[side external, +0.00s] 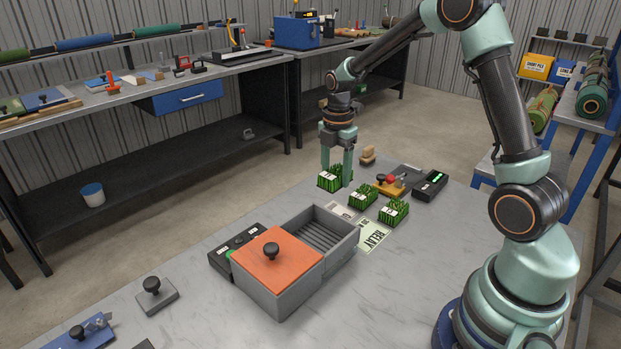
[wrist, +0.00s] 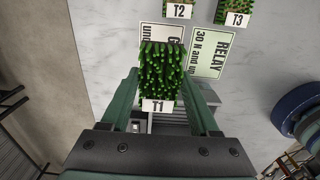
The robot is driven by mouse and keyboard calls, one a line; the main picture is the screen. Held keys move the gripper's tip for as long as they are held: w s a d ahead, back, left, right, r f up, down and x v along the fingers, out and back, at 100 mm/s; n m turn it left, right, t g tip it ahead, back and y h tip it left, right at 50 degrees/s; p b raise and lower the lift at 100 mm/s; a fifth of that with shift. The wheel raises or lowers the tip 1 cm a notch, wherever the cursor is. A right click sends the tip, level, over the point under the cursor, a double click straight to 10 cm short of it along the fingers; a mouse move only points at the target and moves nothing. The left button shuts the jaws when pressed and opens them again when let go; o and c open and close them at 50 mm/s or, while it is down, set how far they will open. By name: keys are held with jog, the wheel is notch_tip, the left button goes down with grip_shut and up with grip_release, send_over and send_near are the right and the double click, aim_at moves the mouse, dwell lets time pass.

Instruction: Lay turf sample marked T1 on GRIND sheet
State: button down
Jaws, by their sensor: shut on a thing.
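My gripper (side external: 337,170) is shut on a green turf block, turf sample T1 (wrist: 160,72), with its T1 label facing the wrist camera. The block also shows between the fingers in the side view (side external: 328,182), near the bench's far edge; I cannot tell whether it touches the bench. A pale sheet (wrist: 151,35), whose text starts with G, lies beyond the block in the wrist view, partly hidden by it. In the side view, this sheet (side external: 341,211) lies flat, with no turf on it.
The green RELAY sheet (side external: 373,236) lies beside the G sheet. Turf samples T2 (wrist: 178,11) and T3 (wrist: 237,13) stand nearby. A grey box (side external: 340,240) with an orange lid (side external: 277,260) is close to the sheets. A black device (side external: 430,186) stands at the right.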

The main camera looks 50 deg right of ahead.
notch_tip(320, 180, down, 10)
jog(key=shift+r, duration=0.1)
dwell(0.4)
jog(key=shift+c, duration=0.6)
grip_release()
jog(key=shift+f, duration=0.2)
